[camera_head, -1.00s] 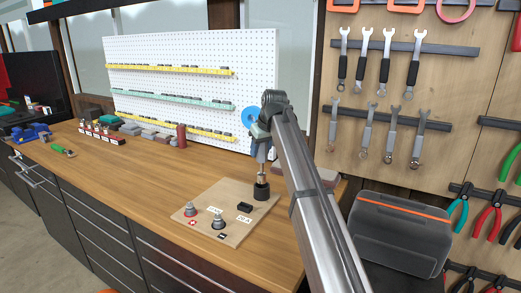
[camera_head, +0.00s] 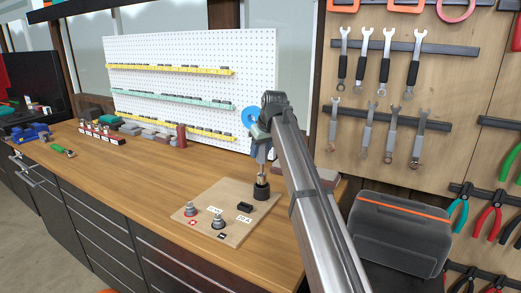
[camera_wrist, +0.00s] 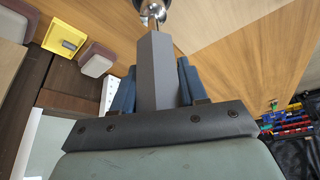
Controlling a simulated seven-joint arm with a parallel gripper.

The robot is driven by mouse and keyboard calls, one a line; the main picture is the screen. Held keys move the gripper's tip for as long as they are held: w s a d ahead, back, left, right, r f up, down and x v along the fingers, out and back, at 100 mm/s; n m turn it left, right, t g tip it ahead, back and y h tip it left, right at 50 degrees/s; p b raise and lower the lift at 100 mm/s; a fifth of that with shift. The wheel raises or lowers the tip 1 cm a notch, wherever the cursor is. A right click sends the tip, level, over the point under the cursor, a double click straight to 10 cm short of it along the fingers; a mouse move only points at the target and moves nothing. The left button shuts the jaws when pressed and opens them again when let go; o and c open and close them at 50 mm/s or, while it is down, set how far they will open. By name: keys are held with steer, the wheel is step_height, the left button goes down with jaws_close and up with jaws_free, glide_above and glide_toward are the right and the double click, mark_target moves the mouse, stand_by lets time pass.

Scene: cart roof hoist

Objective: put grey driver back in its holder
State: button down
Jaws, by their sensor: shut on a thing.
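My gripper (camera_head: 262,158) is above the wooden board on the bench. In the wrist view, my gripper (camera_wrist: 156,88) is shut on the grey driver's square handle (camera_wrist: 156,65), with a blue finger on each side. The driver's metal shaft (camera_head: 261,176) points down, roughly upright, at the black round holder (camera_head: 261,192) at the board's back right. The tip is at the holder's mouth or inside it; I cannot tell how deep. In the wrist view, a shiny round end and part of a dark ring show at the top edge.
The wooden board (camera_head: 232,226) also carries two metal terminal posts (camera_head: 217,221) and a black fuse-like block (camera_head: 244,207). A red cylinder (camera_head: 181,135) stands near the pegboard (camera_head: 190,45). A dark case (camera_head: 400,232) is to the right.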

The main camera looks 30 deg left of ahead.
mark_target(261, 163)
steer(key=shift+f, duration=2.65)
steer(key=c, duration=0.5)
jaws_free()
steer(key=v, duration=1.3)
steer(key=shift+s+d+r, duration=0.1)
steer(key=shift+r, duration=0.25)
steer(key=shift+d, duration=0.1)
